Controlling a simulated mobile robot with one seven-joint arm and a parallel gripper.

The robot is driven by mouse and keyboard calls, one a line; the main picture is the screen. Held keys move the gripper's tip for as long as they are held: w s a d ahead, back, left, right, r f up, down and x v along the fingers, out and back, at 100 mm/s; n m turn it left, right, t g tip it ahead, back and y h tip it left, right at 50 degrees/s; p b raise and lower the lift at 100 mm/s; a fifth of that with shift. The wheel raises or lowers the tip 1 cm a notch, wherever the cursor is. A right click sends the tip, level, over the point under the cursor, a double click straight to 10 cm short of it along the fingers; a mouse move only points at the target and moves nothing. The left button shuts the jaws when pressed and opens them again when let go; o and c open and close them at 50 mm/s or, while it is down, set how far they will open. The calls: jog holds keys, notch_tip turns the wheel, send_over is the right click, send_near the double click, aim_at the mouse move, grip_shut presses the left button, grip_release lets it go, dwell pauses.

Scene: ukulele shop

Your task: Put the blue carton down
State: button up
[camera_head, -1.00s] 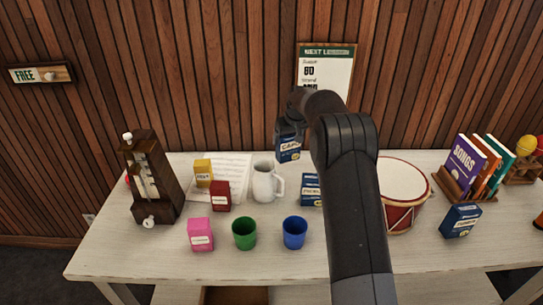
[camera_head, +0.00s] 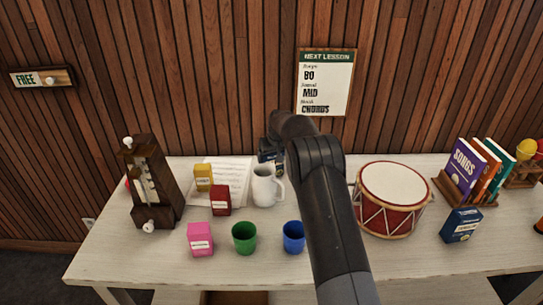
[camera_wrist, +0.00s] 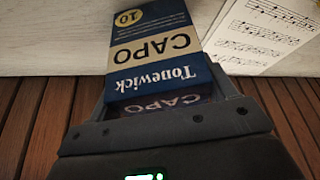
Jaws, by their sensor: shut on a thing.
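My gripper (camera_head: 272,147) is shut on a blue carton (camera_head: 267,157) at the back of the table (camera_head: 350,272), behind the white pitcher. In the wrist view the held carton (camera_wrist: 152,45) is blue with a cream band reading CAPO, upside down in the picture, and sits between the fingers. The pale tabletop (camera_wrist: 55,35) shows beyond it. I cannot tell whether the carton touches the table. A second blue carton (camera_head: 461,225) stands at the right, in front of the book rack. The arm covers part of the table's middle.
The white pitcher (camera_head: 264,187) and sheet music (camera_head: 232,172) are close to the held carton. Nearby are a drum (camera_head: 392,197), blue cup (camera_head: 293,237), green cup (camera_head: 244,238), pink box (camera_head: 200,239), red box (camera_head: 220,201), yellow box (camera_head: 203,177) and metronome (camera_head: 152,185).

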jog(key=shift+f, duration=0.1)
jog(key=o, duration=1.1)
jog(key=shift+f, duration=0.1)
jog(key=shift+c, duration=0.2)
